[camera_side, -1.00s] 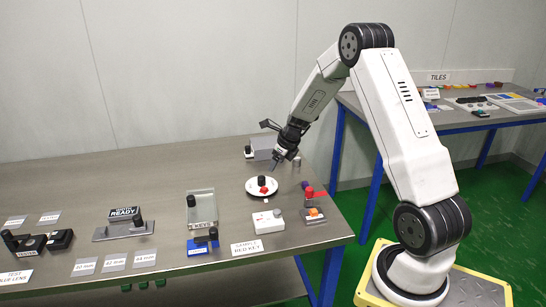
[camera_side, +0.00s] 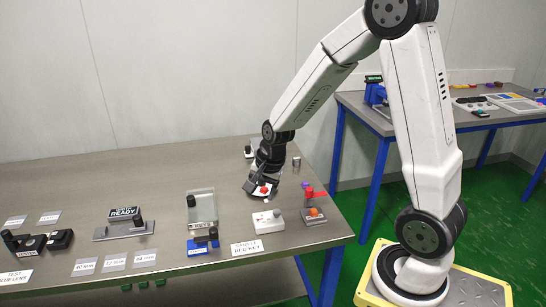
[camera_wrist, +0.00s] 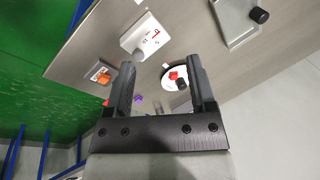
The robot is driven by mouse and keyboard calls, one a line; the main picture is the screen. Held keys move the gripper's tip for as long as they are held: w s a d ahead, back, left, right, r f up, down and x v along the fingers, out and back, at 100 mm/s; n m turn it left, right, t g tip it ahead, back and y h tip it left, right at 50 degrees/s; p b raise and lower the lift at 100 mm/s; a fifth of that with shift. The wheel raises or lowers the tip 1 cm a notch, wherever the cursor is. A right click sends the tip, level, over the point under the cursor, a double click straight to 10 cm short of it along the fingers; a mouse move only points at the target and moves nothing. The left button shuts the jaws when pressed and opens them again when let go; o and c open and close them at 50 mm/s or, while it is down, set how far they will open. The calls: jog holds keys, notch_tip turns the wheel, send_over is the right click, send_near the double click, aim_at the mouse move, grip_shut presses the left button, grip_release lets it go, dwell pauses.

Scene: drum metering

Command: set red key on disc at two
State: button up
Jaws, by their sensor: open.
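A white disc (camera_wrist: 167,84) with a red key (camera_wrist: 174,74) and a black knob (camera_wrist: 181,84) on it shows between my fingers in the wrist view. In the side view the red key (camera_side: 264,189) sits at the disc's near part, and my gripper (camera_side: 261,185) is low over the disc, hiding much of it. My gripper (camera_wrist: 161,65) is open, its fingers pointing toward the disc, with nothing seen held. I cannot tell whether a finger touches the key. No number two can be read on the disc.
A white box with a grey knob (camera_side: 268,221) stands in front of the disc. To the right are a red piece (camera_side: 309,192), a purple piece (camera_side: 305,184) and an orange piece on a grey base (camera_side: 314,211). A glass-topped tray (camera_side: 201,206) is left. A label (camera_side: 246,247) lies at the front.

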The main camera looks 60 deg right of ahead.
jog(key=s+a+n, duration=0.8)
jog(key=s+n, duration=0.1)
jog(key=n, duration=0.5)
jog(key=shift+s+a+r+n, duration=0.3)
jog(key=shift+r+n, duration=0.05)
jog(key=shift+n, duration=0.05)
